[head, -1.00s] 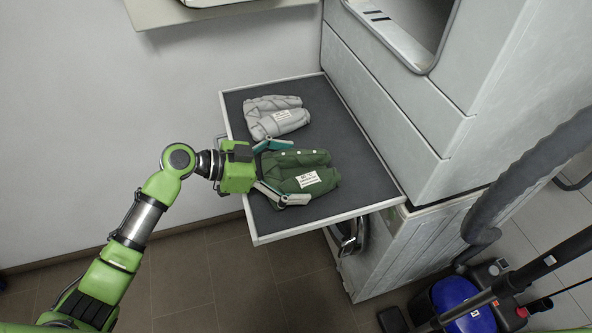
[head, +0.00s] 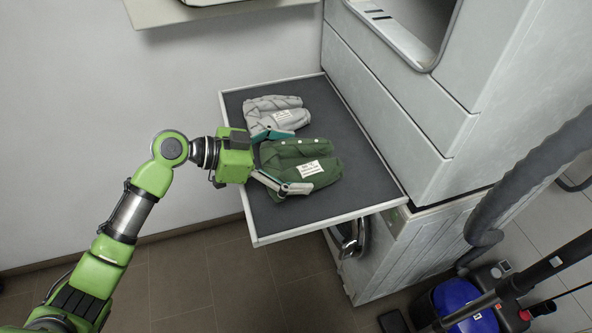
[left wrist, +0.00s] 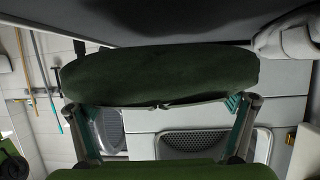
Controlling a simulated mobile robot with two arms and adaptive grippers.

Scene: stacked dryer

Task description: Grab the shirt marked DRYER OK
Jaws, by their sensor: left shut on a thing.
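A folded green shirt (head: 290,150) with a white tag (head: 311,168) is at the middle of the pull-out shelf (head: 350,190). The tag's print is too small to read. My left gripper (head: 297,161) reaches in from the left and is shut on the green shirt, one finger on its far side and one on its near side. In the left wrist view the green shirt (left wrist: 160,75) spans between the two fingertips. A grey folded shirt (head: 268,106) with a white tag lies behind it, close to the far finger. My right gripper is not in view.
The stacked dryer's grey front (head: 400,110) rises to the right of the shelf. The shelf's front right is bare. A vacuum cleaner with a blue part (head: 464,305) and a dark hose (head: 520,180) stands at lower right.

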